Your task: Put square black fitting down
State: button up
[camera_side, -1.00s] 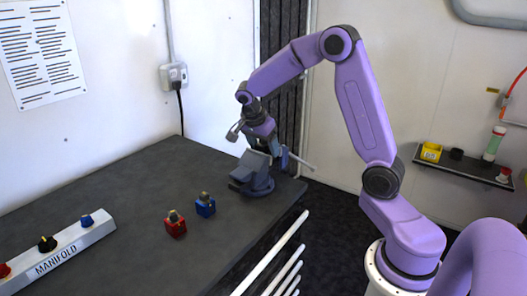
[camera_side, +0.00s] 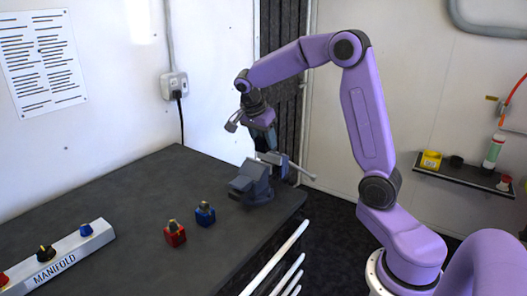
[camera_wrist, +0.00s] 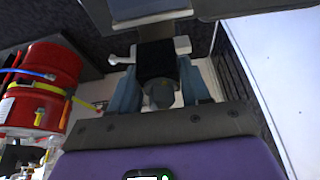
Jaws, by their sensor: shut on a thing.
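My gripper (camera_side: 264,146) hangs above the grey vise (camera_side: 252,183) at the table's right corner in the side view. In the wrist view, my blue-grey fingers (camera_wrist: 160,95) are shut on the square black fitting (camera_wrist: 156,62), which sits between them. A round grey end shows at its near side. The fitting cannot be made out clearly in the side view, where the wrist and fingers cover it. Part of the vise shows at the top of the wrist view (camera_wrist: 150,10).
A red fitting (camera_side: 174,234) and a blue fitting (camera_side: 205,214) stand on the dark table (camera_side: 120,200), left of the vise. A manifold block (camera_side: 60,258) lies at the front left. A wall shelf (camera_side: 465,177) holds small items. Red cylinders (camera_wrist: 42,85) show in the wrist view.

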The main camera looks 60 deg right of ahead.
notch_tip(320, 180, up, 4)
jog(key=shift+r, duration=0.25)
jog(key=shift+a+r, duration=0.1)
jog(key=shift+a, duration=0.2)
jog(key=s+a+f+n+t, duration=0.1)
jog(key=s+a+f+n, duration=0.15)
jog(key=s+a, duration=0.8)
jog(key=s+a+f+n+t, duration=0.1)
jog(key=s+a+f+n, duration=0.15)
jog(key=s+a, duration=0.75)
jog(key=w+a+f, duration=0.1)
jog(key=w+f, duration=0.2)
jog(key=w, duration=0.1)
jog(key=w+a+f, duration=0.1)
jog(key=w+f, duration=0.2)
jog(key=w, duration=0.1)
jog(key=w+a+f, duration=0.1)
jog(key=w+f, duration=0.1)
jog(key=w, duration=0.2)
jog(key=shift+w+a+f, duration=0.3)
jog(key=shift+w+f, duration=0.1)
jog(key=shift+w+a+f+m, duration=0.1)
jog(key=shift+w+f+m, duration=0.2)
jog(key=shift+w+f, duration=0.3)
jog(key=shift+f, duration=1.65)
